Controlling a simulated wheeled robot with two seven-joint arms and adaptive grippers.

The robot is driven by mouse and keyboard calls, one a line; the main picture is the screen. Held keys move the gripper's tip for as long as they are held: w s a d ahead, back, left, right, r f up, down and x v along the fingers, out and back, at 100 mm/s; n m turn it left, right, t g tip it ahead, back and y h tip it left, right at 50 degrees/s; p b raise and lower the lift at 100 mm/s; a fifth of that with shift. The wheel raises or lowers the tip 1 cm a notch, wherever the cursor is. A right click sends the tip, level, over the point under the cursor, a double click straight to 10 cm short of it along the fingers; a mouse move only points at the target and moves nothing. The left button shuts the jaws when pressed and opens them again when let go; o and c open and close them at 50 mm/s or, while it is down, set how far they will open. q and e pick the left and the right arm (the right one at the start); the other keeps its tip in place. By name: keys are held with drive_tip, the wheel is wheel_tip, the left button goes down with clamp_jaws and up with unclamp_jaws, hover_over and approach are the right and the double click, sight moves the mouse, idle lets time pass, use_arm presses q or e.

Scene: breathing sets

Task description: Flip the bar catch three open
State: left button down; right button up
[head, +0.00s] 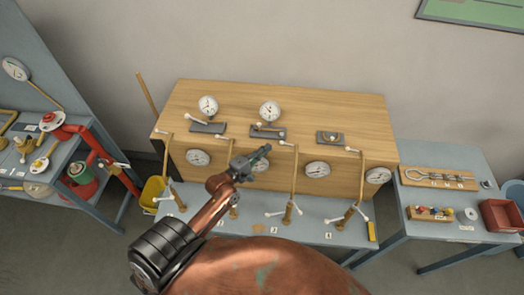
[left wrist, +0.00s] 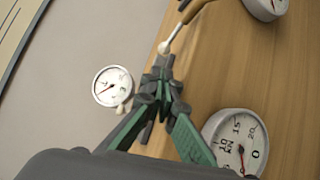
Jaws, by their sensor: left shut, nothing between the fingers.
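Several tan bars with white-knobbed ends run along the front of a wooden cabinet (head: 330,100). The third bar from the left (head: 295,175) has its white knob (head: 287,144) near the cabinet's top front edge. I cannot tell for sure which part is catch three. My left gripper (head: 266,149) is shut and empty, just left of that knob, in front of the cabinet. In the left wrist view, the closed fingertips (left wrist: 160,74) are just below a white knob (left wrist: 165,47) on a tan bar, apart from it. My right gripper is not in view.
Round gauges (head: 317,168) sit on the cabinet's front and top. Grey plates (head: 267,132) lie on top. Brass stands with white handles (head: 290,212) stand on the grey bench below. Side benches carry red pipes (head: 100,150) and a red bin (head: 502,215).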

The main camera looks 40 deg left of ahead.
sight(282, 142)
use_arm(q)
drive_tip(key=w, duration=0.4)
drive_tip(key=shift+w+d+f+p, duration=0.1)
drive_tip(key=shift+d+p, duration=0.15)
drive_tip(key=shift+p, duration=0.05)
drive_tip(key=shift+w, duration=0.35)
drive_tip(key=shift+w+d+f, duration=0.1)
drive_tip(key=shift+w, duration=0.15)
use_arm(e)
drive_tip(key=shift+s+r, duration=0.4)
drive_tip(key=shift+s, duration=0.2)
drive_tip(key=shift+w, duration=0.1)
